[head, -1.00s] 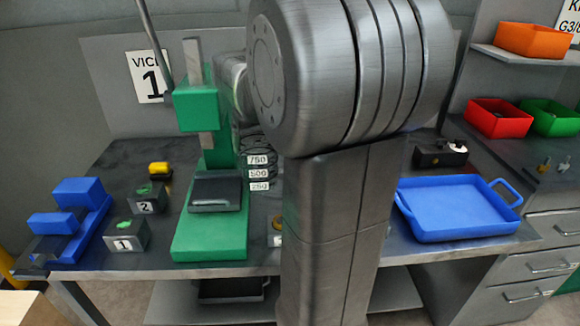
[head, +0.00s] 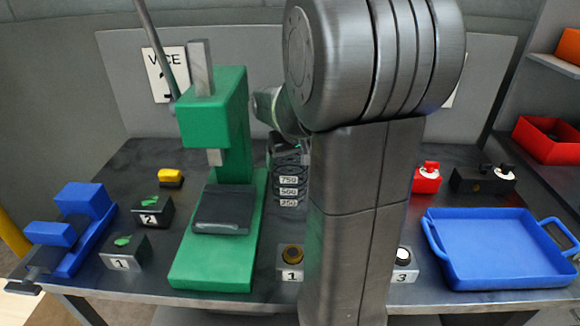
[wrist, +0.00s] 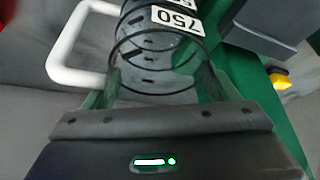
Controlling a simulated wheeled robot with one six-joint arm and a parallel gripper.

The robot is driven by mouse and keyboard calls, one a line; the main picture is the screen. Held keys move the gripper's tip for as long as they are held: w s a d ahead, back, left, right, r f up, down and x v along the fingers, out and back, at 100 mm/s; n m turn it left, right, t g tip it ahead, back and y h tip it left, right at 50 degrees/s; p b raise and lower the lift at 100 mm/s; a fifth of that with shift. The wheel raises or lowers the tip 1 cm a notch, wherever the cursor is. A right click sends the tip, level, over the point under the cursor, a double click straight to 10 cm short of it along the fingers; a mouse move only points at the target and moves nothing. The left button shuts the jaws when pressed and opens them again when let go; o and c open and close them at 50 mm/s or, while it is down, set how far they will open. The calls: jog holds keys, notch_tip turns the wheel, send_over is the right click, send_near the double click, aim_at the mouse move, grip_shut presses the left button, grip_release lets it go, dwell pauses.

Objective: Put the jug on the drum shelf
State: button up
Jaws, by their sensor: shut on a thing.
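The jug (head: 288,188) is a clear, dark-ringed vessel with white 750, 500 and 250 labels. In the head view it stands upright just right of the green press, partly hidden by my arm. Whether its base touches the bench is unclear. In the wrist view the jug (wrist: 155,65) shows its white handle on the left and the 750 label. My gripper (wrist: 158,88) is shut on the jug, with a finger on either side. My gripper is mostly hidden behind my arm in the head view. I cannot identify a drum shelf in these frames.
The green press (head: 215,190) stands close left of the jug. Numbered button boxes (head: 124,250) and a blue vice (head: 72,228) are further left. A blue tray (head: 500,285) fills the bench's right. A wall shelf (head: 556,66) holds an orange bin (head: 570,48).

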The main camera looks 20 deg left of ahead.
jog(key=shift+f, duration=1.05)
jog(key=shift+f, duration=0.15)
jog(key=o, duration=1.3)
